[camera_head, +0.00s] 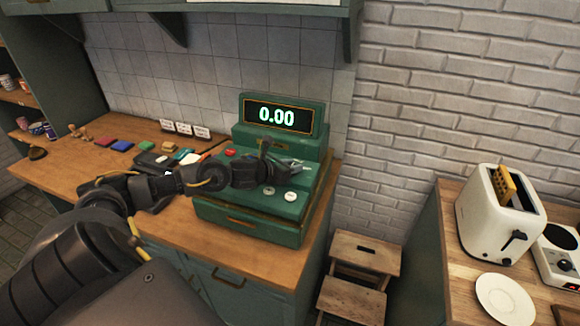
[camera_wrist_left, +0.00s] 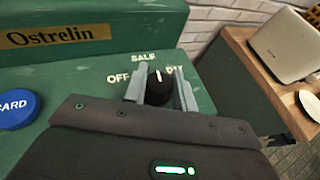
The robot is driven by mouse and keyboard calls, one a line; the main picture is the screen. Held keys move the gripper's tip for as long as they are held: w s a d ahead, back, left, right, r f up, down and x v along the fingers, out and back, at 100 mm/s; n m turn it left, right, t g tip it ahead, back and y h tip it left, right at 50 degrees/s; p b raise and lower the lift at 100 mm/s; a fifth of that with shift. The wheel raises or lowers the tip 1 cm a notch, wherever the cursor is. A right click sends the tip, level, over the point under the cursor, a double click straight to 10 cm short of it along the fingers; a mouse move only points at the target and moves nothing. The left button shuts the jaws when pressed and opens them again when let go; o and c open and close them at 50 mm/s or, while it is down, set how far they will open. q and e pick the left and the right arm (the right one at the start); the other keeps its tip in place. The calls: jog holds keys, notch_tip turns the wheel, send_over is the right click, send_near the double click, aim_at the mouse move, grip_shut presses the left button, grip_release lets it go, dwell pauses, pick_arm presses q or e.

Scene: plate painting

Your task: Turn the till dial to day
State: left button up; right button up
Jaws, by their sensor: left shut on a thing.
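The green till (camera_head: 250,215) stands on the wooden counter, its display reading 0.00. In the left wrist view its black round dial (camera_wrist_left: 158,92) has a white mark pointing up, towards the word SALE. OFF is printed to the dial's left. The word at its right, which looks like DAY, is partly covered by a finger. My left gripper (camera_head: 298,167) is over the right side of the till's sloping face. In the left wrist view the gripper (camera_wrist_left: 158,85) has its two grey fingers shut around the dial, one on each side. My right gripper is not in view.
A blue CARD button (camera_wrist_left: 15,108) is left of the dial. White buttons (camera_head: 290,196) are on the till's front. A wooden step stool (camera_head: 365,253) stands right of the till. A toaster (camera_head: 493,215) and a white plate (camera_head: 505,298) are on the right-hand counter.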

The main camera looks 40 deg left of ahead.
pick_arm(q)
jog(key=shift+a+f+b, duration=0.15)
jog(key=shift+b, duration=0.25)
jog(key=m+h+b, duration=0.2)
jog(key=b, duration=0.2)
jog(key=m+g+h+b, duration=0.1)
jog(key=m+h+b, duration=0.1)
jog(key=h+b, duration=0.1)
jog(key=shift+w+m+g+b, duration=0.1)
jog(key=shift+m+g+b, duration=0.2)
jog(key=shift+m+b, duration=0.15)
jog(key=shift+m+h+b, duration=0.35)
jog(key=shift+h+b, duration=0.05)
jog(key=shift+h, duration=0.2)
jog(key=shift+r+m+g+h+b, duration=0.2)
jog(key=shift+m+g+h+b, duration=0.35)
jog(key=shift+m+g+h, duration=0.75)
jog(key=shift+m, duration=0.2)
jog(key=shift+o, duration=0.2)
jog(key=o, duration=1)
jog(key=shift+d, duration=0.2)
jog(key=shift+c, duration=0.2)
